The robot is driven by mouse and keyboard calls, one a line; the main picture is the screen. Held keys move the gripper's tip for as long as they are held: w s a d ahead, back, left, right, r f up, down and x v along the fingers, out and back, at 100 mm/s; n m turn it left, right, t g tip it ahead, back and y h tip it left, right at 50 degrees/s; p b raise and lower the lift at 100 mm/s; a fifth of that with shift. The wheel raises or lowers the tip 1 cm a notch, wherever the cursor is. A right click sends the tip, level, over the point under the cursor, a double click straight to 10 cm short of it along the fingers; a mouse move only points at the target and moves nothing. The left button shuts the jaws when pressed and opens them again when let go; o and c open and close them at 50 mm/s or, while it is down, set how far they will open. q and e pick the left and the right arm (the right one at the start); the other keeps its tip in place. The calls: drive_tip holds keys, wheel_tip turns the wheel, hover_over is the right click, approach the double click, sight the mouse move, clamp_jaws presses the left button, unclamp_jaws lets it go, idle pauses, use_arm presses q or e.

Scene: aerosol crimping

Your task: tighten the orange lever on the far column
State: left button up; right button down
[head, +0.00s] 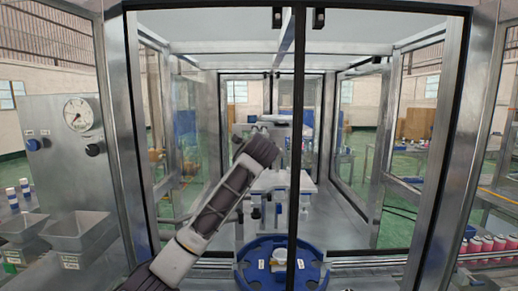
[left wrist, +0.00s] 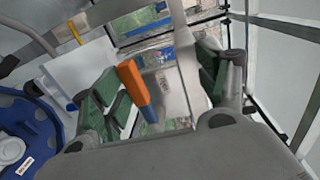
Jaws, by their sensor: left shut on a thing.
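The orange lever (left wrist: 133,82) shows in the left wrist view, in front of a pale grey column (left wrist: 181,72). In the head view my left arm reaches up from the bottom left into the glazed enclosure, and the forearm and wrist hide the lever. I cannot make out the fingertips there. My right gripper is in neither view.
A blue round turntable (head: 252,272) with a white fixture stands below the arm; its edge also shows in the left wrist view (left wrist: 50,118). Metal door frames (head: 440,150) enclose the space. A dark vertical bar (head: 298,150) crosses the front. A gauge panel (head: 60,130) stands at left.

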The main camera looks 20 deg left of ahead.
use_arm(q)
drive_tip(key=shift+s+d+r+t, duration=0.15)
drive_tip(key=shift+s+r, duration=0.3)
drive_tip(key=shift+r, duration=0.15)
drive_tip(key=shift+s+d+r+t, duration=0.15)
drive_tip(key=shift+s+r, duration=0.25)
drive_tip(key=shift+r, duration=0.15)
drive_tip(key=shift+c, duration=0.8)
drive_tip(key=v, duration=0.3)
drive_tip(key=shift+s+d+r, duration=0.15)
drive_tip(key=shift+s+r, duration=0.05)
drive_tip(key=shift+r, duration=0.1)
drive_tip(key=shift+c, duration=1.3)
drive_tip(key=b+v, duration=0.1)
drive_tip(key=v, duration=0.7)
drive_tip(key=shift+f, duration=0.7)
